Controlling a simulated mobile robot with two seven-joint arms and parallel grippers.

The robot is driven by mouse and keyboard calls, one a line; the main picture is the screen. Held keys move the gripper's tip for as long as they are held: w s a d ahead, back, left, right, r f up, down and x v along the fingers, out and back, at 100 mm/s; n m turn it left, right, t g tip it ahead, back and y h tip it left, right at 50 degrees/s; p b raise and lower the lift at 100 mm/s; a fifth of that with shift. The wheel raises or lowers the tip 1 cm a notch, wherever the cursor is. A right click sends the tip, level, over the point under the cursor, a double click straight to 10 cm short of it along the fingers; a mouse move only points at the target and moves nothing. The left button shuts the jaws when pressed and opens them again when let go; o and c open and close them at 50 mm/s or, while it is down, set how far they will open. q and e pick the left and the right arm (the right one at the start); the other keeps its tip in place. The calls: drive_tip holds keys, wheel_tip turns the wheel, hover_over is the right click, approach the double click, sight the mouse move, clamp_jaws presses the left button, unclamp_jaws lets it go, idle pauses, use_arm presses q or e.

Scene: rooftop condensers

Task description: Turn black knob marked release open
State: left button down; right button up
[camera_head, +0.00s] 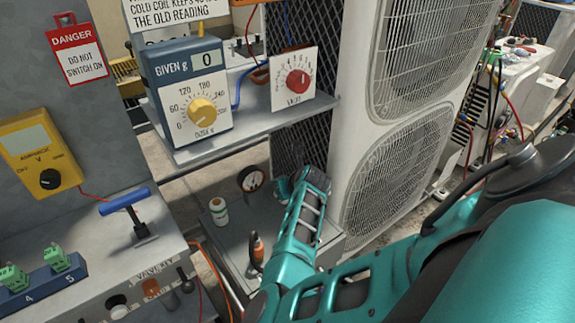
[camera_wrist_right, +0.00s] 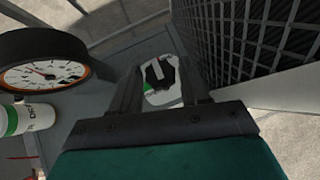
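A black knob (camera_wrist_right: 160,74) with a light pointer line shows in the right wrist view, on a white plate with a green part. My right gripper (camera_wrist_right: 160,82) has its two dark fingers apart, one at each side of the knob in the picture. A gap shows between fingers and knob, and I cannot tell how far above it they are. The word on the plate cannot be read. In the head view my right arm reaches down over the grey lower unit beside the condenser, and its hand hides the knob. My left gripper is not in view.
A round dial gauge (camera_wrist_right: 45,75) and a white-green bottle (camera_wrist_right: 28,117) stand left of the right gripper. A black mesh panel (camera_wrist_right: 245,45) rises close on its right. The condenser (camera_head: 395,130) and a shelf (camera_head: 240,131) with meters stand around the hand.

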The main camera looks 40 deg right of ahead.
drive_tip(key=c, duration=0.7)
drive_tip(key=shift+d+r+n+p, duration=0.15)
drive_tip(key=shift+n+p, duration=0.15)
drive_tip(key=shift+p, duration=0.3)
drive_tip(key=shift+r+n+y+p, duration=0.1)
drive_tip(key=shift+n+y+p, duration=0.5)
drive_tip(key=shift+y+p, duration=0.15)
drive_tip(key=shift+d+n+t+y+p, duration=0.15)
drive_tip(key=shift+n+t+y+p, duration=0.15)
drive_tip(key=shift+n+y+p, duration=1.3)
drive_tip(key=shift+n+y, duration=0.05)
drive_tip(key=shift+n, duration=0.55)
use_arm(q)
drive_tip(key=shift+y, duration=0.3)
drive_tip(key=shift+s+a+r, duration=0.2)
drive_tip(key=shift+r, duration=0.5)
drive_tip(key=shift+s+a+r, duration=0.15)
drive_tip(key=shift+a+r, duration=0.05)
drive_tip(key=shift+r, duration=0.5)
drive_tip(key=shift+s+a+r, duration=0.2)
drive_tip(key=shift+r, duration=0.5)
use_arm(e)
drive_tip(key=shift+w+n+y, duration=0.1)
drive_tip(key=shift+n+y, duration=0.4)
drive_tip(key=shift+n, duration=0.3)
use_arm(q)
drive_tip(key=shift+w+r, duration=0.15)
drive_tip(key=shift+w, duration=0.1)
use_arm(e)
drive_tip(key=shift+f, duration=0.2)
